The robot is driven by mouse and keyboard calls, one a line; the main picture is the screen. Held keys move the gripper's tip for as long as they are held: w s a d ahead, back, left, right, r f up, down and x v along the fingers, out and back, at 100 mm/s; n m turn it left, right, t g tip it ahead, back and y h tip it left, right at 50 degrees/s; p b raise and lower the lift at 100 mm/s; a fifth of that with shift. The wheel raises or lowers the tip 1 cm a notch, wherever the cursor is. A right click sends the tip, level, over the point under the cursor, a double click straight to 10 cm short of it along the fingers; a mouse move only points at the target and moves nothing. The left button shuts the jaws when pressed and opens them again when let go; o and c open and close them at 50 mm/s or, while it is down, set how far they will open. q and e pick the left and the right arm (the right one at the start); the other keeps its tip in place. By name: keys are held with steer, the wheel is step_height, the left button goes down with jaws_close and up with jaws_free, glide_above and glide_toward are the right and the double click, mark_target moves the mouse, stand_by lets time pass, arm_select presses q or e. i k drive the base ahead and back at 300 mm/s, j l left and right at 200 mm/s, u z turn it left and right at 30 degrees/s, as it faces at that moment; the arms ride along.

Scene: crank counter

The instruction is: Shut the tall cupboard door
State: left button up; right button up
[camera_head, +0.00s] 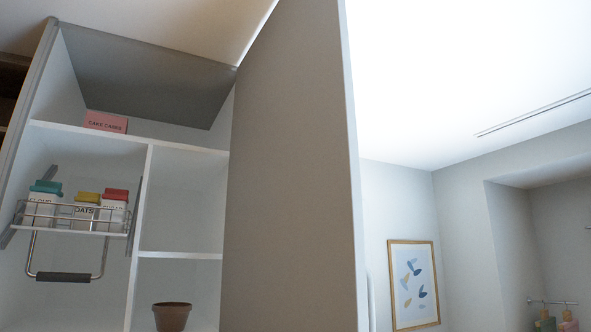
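The tall cupboard door (290,190) stands wide open in the middle of the view, seen at an angle with its free edge toward me. The white cupboard (88,137) is open to its left, with shelves and a divider showing. A pale vertical bar, perhaps the door's handle, shows in part just right of the door's edge, low down. Neither of my grippers is in view. The bottom of the door and of the cupboard is cut off by the frame.
Inside the cupboard are a pink box (106,122), a wire pull-down rack (70,232) with several canisters, and a brown pot (171,316). The rack's dark-gripped handle (63,277) hangs below it. A framed picture (413,284) and bottles (568,322) are at right.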

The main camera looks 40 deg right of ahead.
mark_target(294, 256)
steer(key=l+u, duration=0.15)
steer(key=l, duration=0.9)
steer(key=i+l, duration=0.15)
steer(key=l, duration=0.2)
steer(key=i+l, duration=0.1)
steer(key=l, duration=0.25)
steer(key=i+l+u, duration=0.1)
steer(key=l, duration=0.25)
steer(key=k+l+u, duration=0.2)
steer(key=l, duration=0.1)
